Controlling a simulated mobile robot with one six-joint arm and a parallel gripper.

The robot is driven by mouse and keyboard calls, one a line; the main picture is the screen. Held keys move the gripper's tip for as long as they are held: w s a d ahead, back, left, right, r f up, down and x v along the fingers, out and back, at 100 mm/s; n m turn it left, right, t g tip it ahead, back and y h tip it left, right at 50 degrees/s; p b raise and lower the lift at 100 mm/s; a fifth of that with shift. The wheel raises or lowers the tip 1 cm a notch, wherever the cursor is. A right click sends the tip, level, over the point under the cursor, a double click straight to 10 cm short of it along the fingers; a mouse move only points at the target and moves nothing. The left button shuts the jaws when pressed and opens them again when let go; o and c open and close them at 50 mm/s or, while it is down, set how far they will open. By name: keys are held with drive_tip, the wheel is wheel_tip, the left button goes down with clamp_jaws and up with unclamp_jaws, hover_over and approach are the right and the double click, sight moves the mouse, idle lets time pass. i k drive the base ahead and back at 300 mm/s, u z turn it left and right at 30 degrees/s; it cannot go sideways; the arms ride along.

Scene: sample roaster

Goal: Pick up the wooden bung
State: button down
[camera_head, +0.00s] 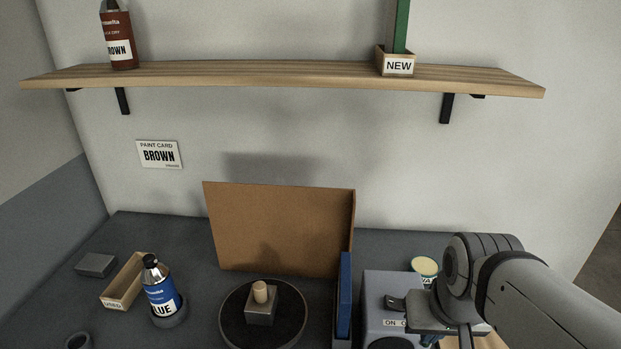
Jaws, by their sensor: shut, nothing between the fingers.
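A small pale wooden bung (260,291) stands upright in the top of a grey block (262,308). The block sits on a round dark turntable (232,325) at the bottom centre. My gripper (466,338) is at the lower right, well to the right of the bung and apart from it. It is shut and empty; its lower end is cut off by the picture edge and partly hidden by my arm.
A blue-labelled bottle (161,295) and a wooden box (124,282) stand left of the turntable. A brown board (280,225) rises behind it. A blue upright panel (345,295) and a grey machine (385,290) stand between it and my gripper.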

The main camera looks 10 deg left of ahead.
sight(259, 289)
drive_tip(key=u, duration=0.3)
drive_tip(key=k, duration=1.15)
drive_tip(key=u, duration=0.9)
drive_tip(key=i, duration=1.25)
drive_tip(key=z, duration=0.6)
